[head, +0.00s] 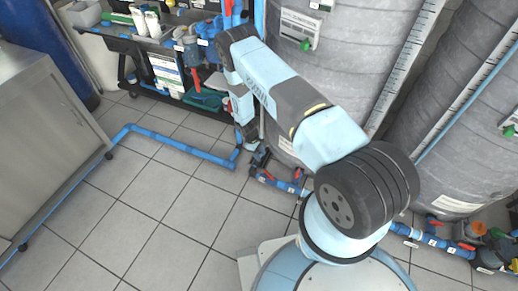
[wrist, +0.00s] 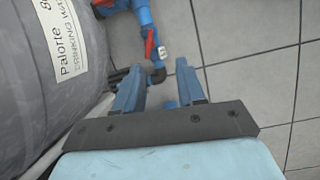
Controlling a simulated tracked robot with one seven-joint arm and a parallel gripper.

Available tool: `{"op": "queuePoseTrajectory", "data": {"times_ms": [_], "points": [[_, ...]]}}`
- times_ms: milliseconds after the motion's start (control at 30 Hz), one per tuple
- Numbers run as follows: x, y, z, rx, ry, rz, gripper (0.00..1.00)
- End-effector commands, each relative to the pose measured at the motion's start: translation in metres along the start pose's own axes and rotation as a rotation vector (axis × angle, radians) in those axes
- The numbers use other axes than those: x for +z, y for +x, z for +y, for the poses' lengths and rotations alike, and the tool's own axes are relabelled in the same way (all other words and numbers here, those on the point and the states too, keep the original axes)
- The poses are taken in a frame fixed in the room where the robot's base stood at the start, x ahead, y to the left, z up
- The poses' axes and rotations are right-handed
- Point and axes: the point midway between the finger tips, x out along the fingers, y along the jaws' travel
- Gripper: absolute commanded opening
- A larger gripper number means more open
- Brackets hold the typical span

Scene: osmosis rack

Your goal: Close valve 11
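In the wrist view, my gripper (wrist: 160,66) shows two blue fingers standing apart, with nothing held between them. Just past the fingertips is a blue pipe valve with a red lever handle (wrist: 150,46). A small white tag (wrist: 163,51) is beside the handle; its number is too small to read, so I cannot tell whether this is valve 11. In the head view, my gripper (head: 247,136) points down near the floor pipes beside the grey tank. Red-handled valves (head: 268,178) sit on the blue pipe close to it.
Large grey tanks (head: 355,45) stand behind and right of the arm. A blue pipe (head: 180,146) runs along the tiled floor to the left. A black shelf cart (head: 130,50) and a metal cabinet (head: 45,130) stand at left.

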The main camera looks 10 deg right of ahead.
Motion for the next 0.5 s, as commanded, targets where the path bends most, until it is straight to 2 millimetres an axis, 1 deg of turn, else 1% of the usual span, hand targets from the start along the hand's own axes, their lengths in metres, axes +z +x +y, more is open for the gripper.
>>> {"op": "queuePoseTrajectory", "data": {"times_ms": [33, 200, 333, 500], "points": [[-0.002, -0.009, 0.003, 0.002, 0.007, 0.006, 0.39], [-0.003, -0.029, 0.010, 0.003, 0.025, 0.016, 0.39], [-0.004, -0.039, 0.013, 0.004, 0.034, 0.021, 0.39], [-0.004, -0.043, 0.014, 0.004, 0.038, 0.022, 0.39]]}}
